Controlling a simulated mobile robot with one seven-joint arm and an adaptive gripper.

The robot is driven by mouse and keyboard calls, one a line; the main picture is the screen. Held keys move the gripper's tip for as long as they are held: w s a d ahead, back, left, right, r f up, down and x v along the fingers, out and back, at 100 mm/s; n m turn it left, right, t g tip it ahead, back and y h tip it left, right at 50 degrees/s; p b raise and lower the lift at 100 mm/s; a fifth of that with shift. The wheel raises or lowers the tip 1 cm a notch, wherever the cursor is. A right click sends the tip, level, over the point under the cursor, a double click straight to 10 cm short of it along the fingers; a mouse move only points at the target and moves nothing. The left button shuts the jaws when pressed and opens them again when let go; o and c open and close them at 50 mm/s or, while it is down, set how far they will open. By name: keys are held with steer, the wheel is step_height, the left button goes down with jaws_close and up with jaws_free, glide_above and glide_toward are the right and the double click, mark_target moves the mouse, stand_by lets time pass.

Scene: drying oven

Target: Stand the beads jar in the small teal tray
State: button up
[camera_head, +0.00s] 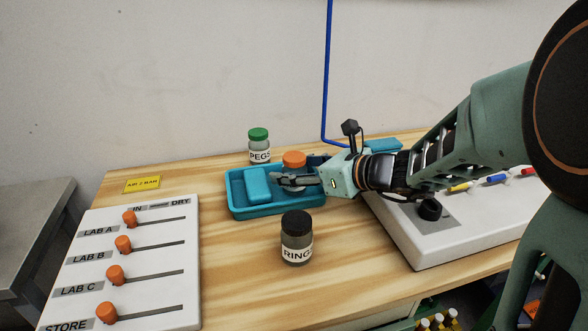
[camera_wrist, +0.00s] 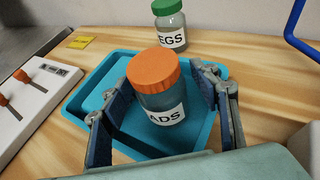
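The beads jar, with an orange lid and a label partly reading "ADS", is upright inside the outline of the small teal tray; it shows in the wrist view (camera_wrist: 158,100) and head view (camera_head: 294,159). In the wrist view its base appears at the tray floor, though contact is hard to tell. The teal tray (camera_head: 240,209) lies on the wooden bench and also shows in the wrist view (camera_wrist: 75,110). My gripper (camera_head: 284,181) reaches in from the right, low over the tray. Its fingers stand either side of the jar with visible gaps, so it looks open (camera_wrist: 163,80).
A green-lidded pegs jar (camera_head: 259,146) stands behind the tray. A black-lidded rings jar (camera_head: 296,241) stands in front. A slider panel (camera_head: 140,262) is left, a white console (camera_head: 440,240) right.

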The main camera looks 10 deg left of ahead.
steer(key=shift+r, duration=0.25)
steer(key=p+v, duration=0.3)
steer(key=v, duration=0.9)
